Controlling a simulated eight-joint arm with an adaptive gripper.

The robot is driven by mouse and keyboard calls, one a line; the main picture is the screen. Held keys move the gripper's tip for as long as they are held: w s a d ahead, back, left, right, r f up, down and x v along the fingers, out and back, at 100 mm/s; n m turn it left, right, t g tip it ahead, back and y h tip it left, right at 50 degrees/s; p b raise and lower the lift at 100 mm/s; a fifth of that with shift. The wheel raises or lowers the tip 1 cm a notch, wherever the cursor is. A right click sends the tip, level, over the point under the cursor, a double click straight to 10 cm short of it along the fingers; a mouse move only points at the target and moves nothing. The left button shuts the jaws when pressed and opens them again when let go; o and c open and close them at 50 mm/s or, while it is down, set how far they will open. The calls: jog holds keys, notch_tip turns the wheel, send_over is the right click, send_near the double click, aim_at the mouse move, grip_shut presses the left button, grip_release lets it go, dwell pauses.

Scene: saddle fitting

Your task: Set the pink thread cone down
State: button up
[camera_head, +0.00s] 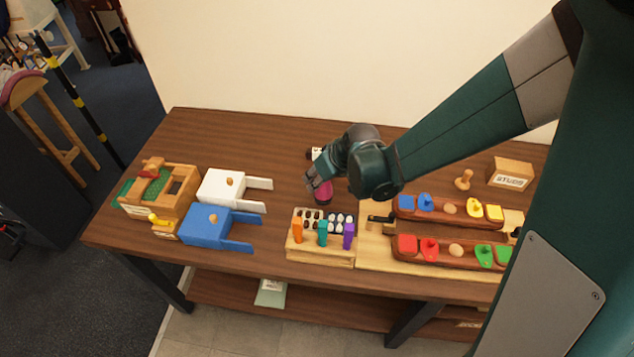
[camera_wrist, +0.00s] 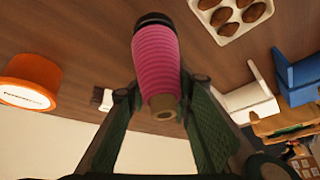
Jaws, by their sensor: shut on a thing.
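The pink thread cone (camera_head: 323,195) is over the wooden table (camera_head: 240,140), behind the small wooden rack. In the wrist view the cone (camera_wrist: 156,56) shows pink ribbed thread, a dark base at the far end and a tan tip toward me. My gripper (camera_head: 316,180) is shut on the cone; in the wrist view its fingers (camera_wrist: 160,98) sit on either side of the tip end. The base is close to the tabletop; I cannot tell whether it touches. My gripper partly hides the cone in the head view.
The wooden rack (camera_head: 320,252) with coloured tabs stands in front. White (camera_head: 224,188) and blue (camera_head: 208,228) boxes lie left, trays of coloured pieces (camera_head: 448,249) right. The wrist view shows an orange-sided object (camera_wrist: 32,72) and a white tray (camera_wrist: 222,22). Bare table lies behind the white box.

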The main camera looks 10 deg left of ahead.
jog(key=shift+f, duration=0.55)
jog(key=shift+f, duration=0.15)
jog(key=o, duration=1.2)
jog(key=shift+r, duration=0.2)
jog(key=shift+p+v, duration=0.8)
jog(key=shift+v, duration=5.15)
jog(key=shift+d, duration=0.1)
